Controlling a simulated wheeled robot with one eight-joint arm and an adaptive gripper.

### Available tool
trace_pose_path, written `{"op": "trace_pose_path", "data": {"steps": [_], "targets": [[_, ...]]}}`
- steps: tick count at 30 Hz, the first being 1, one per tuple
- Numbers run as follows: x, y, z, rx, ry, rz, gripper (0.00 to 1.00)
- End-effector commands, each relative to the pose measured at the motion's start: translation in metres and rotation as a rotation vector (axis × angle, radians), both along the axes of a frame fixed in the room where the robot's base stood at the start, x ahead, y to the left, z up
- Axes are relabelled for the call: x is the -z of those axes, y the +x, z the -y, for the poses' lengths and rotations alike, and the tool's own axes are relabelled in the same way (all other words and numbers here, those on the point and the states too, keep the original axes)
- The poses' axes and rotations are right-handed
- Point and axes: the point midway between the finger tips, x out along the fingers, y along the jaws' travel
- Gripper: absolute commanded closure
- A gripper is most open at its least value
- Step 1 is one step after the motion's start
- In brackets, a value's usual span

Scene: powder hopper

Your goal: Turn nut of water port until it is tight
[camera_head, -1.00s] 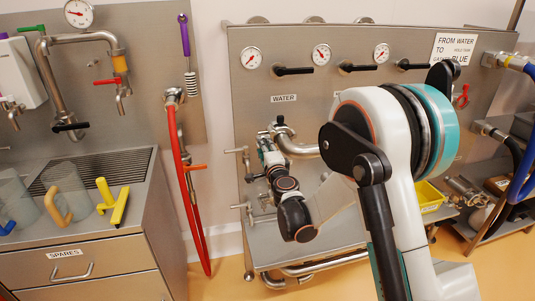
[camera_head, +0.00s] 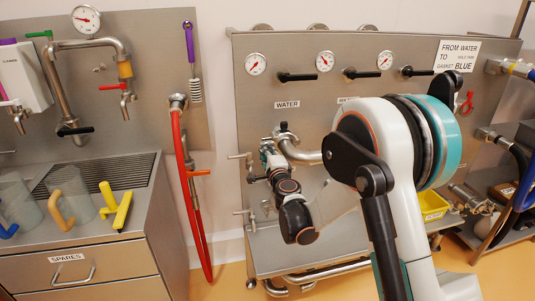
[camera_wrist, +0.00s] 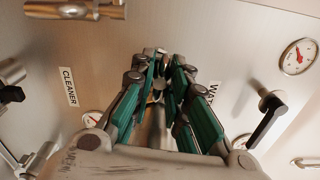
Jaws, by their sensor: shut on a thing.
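The water port is the steel pipe end (camera_head: 290,144) under the WATER label (camera_head: 287,105) on the steel panel. My gripper (camera_head: 267,150) is at the port's left side in the head view, small and partly hidden by my wrist. In the wrist view, the green-padded fingers of my gripper (camera_wrist: 160,88) converge and are shut on a small metal part, apparently the port's nut (camera_wrist: 158,87). The fingers hide most of this part, so its thread and tightness cannot be seen. The WATER label (camera_wrist: 212,93) is half covered by a finger.
Gauges and a black-handled valve (camera_head: 296,77) sit above the port. Steel side handles (camera_head: 240,156) stick out near my gripper. A red hose (camera_head: 188,195) hangs to the left. A yellow bin (camera_head: 432,204) stands to the right, behind my arm. The spares bench (camera_head: 85,247) is at far left.

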Motion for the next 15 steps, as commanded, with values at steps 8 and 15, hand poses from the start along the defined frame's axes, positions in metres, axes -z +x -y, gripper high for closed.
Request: {"op": "trace_pose_path", "data": {"steps": [8, 15], "targets": [[0.0014, 0.0014, 0.0008, 0.002, 0.347, -0.099, 1.0], [0.0003, 0.0012, 0.0011, 0.003, 0.525, -0.151, 1.0]]}}
